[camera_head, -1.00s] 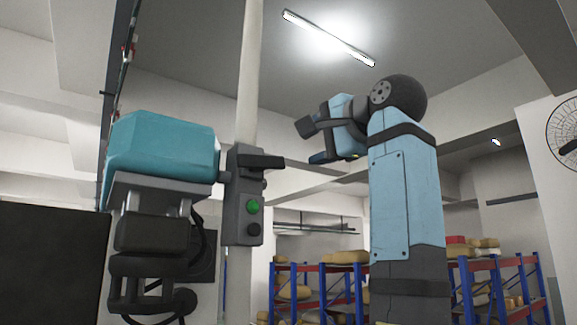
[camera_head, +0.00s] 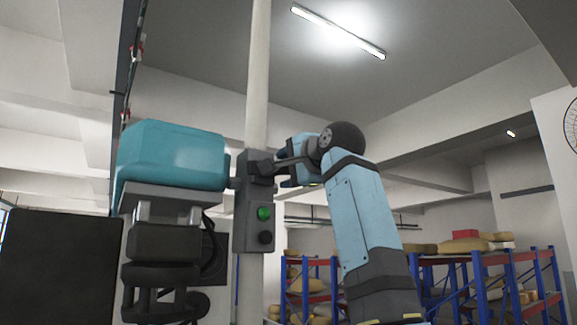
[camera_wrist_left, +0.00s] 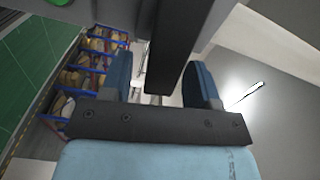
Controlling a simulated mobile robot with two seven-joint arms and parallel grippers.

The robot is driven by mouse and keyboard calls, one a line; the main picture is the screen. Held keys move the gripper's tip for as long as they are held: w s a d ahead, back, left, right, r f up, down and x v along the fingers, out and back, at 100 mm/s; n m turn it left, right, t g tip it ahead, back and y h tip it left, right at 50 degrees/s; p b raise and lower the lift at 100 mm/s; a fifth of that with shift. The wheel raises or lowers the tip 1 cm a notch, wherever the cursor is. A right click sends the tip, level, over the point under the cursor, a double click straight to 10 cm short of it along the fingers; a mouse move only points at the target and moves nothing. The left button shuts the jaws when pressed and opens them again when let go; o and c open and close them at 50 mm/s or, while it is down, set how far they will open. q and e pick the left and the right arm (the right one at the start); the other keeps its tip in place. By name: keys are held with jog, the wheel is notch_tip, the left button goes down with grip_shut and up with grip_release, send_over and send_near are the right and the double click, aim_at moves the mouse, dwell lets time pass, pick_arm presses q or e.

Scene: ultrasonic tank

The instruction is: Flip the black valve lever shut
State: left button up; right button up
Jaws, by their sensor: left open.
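The black valve lever (camera_head: 262,167) sticks out to the right from the top of a grey control box (camera_head: 243,225) on a pale upright pole. My left gripper (camera_head: 284,171) is at the lever's outer end. In the left wrist view the open fingers (camera_wrist_left: 165,85) stand on either side of a long dark bar (camera_wrist_left: 178,45), which looks like the lever. A gap shows on both sides of the bar, so the fingers do not appear closed on it. The lever's outer end is partly hidden by the gripper in the head view. My right gripper is not in view.
A green button (camera_head: 264,213) and a dark knob (camera_head: 265,237) sit on the box below the lever. A teal machine housing (camera_head: 172,155) stands close to the left. Blue and orange racks (camera_head: 480,275) stand far behind.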

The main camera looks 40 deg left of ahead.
pick_arm(q)
jog(key=shift+c, duration=0.7)
jog(key=c, duration=0.8)
jog(key=shift+f+m, duration=0.3)
jog(key=shift+m, duration=0.7)
jog(key=o, duration=0.9)
jog(key=shift+o, duration=0.2)
jog(key=shift+d, duration=0.1)
